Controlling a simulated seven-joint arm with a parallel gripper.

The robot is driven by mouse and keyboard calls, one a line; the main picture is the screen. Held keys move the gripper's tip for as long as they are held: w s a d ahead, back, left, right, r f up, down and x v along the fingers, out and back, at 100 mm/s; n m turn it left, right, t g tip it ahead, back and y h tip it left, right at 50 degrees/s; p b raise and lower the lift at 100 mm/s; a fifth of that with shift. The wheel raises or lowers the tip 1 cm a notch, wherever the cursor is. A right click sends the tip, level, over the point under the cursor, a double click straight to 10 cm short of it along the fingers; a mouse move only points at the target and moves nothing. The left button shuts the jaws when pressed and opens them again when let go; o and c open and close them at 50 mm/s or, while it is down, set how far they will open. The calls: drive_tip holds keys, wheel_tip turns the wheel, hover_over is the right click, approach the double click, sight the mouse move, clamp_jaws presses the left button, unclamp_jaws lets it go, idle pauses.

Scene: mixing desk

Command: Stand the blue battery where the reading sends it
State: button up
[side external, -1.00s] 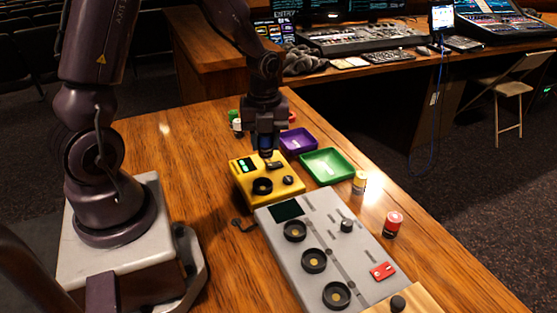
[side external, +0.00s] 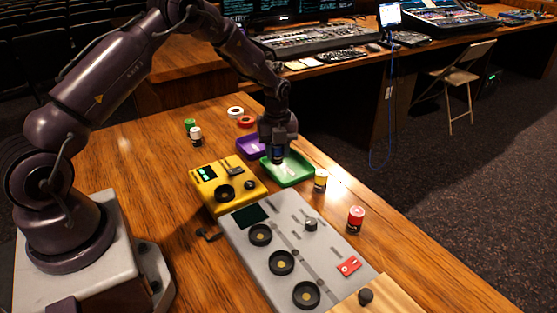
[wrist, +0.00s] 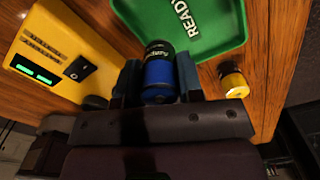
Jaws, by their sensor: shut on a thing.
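My gripper (side external: 277,152) is shut on the blue battery (wrist: 158,78), which is held upright with a black end. In the side view the blue battery (side external: 277,157) is over the back left part of the green tray (side external: 299,181); whether it touches the floor is unclear. In the wrist view the green tray (wrist: 228,38) carries white lettering, partly legible as "READ". The yellow tester (side external: 218,203) stands left of the tray. Its dark display (wrist: 35,70) shows green bars. The purple tray (side external: 246,153) lies behind and left of the green one.
A yellow battery (side external: 320,181) and a red battery (side external: 356,219) stand right of the grey panel (side external: 275,225). A green-topped battery (side external: 190,125) and a white-topped one (side external: 196,136) stand at the back left.

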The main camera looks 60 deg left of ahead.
sight(279, 161)
drive_tip(key=shift+w+a+f, duration=0.1)
drive_tip(key=shift+w+f, duration=0.15)
drive_tip(key=shift+f, duration=0.05)
drive_tip(key=shift+w+f, duration=0.1)
drive_tip(key=shift+f, duration=1.45)
drive_tip(key=shift+f, duration=0.1)
drive_tip(key=o, duration=1.1)
drive_tip(key=shift+c, duration=0.2)
